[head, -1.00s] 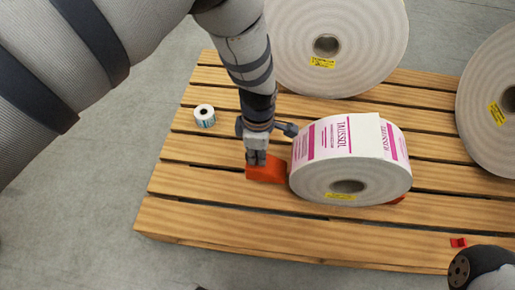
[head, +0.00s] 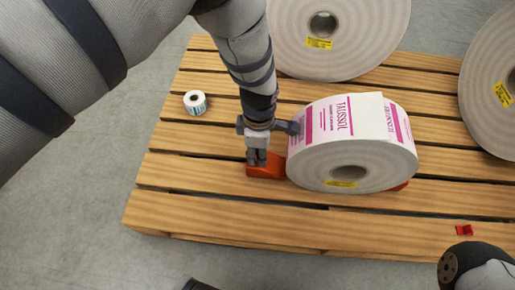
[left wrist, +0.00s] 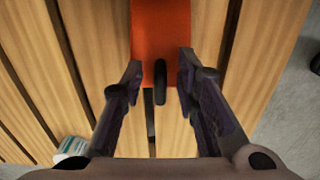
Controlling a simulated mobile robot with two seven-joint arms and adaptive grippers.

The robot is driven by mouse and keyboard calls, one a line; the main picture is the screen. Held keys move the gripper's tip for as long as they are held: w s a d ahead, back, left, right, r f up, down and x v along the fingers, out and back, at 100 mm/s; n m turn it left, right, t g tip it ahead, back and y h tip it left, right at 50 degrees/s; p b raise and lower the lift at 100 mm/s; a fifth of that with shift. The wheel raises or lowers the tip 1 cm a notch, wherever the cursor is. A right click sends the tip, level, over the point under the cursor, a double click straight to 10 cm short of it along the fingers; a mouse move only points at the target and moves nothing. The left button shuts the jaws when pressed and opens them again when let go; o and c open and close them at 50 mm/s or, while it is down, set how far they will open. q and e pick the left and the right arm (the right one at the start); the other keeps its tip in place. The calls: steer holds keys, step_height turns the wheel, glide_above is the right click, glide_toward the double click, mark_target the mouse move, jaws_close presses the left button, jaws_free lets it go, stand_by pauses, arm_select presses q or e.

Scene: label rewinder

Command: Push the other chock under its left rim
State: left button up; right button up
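The lying label roll (head: 350,158), white with pink print, rests on the slatted pallet (head: 230,217). An orange chock (head: 265,166) is at its left rim and also shows in the left wrist view (left wrist: 160,25). Its right end meets or passes behind the rim; I cannot tell how far under it is. Another orange chock (head: 399,187) shows only slightly under the right rim. My left gripper (head: 257,160) is at the chock's left end, and its fingertips (left wrist: 160,75) stand apart there. A dark peg-like part (left wrist: 160,82) shows between them. My right gripper's fingers are out of view.
Large rolls stand behind (head: 345,50) and at the right edge (head: 488,95). A small label roll (head: 195,102) sits on the left slats. A small red piece (head: 464,230) lies front right. Part of my right arm (head: 475,268) is at the bottom right.

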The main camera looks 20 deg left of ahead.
arm_select(q)
step_height(320, 180, up, 12)
stand_by(0.6)
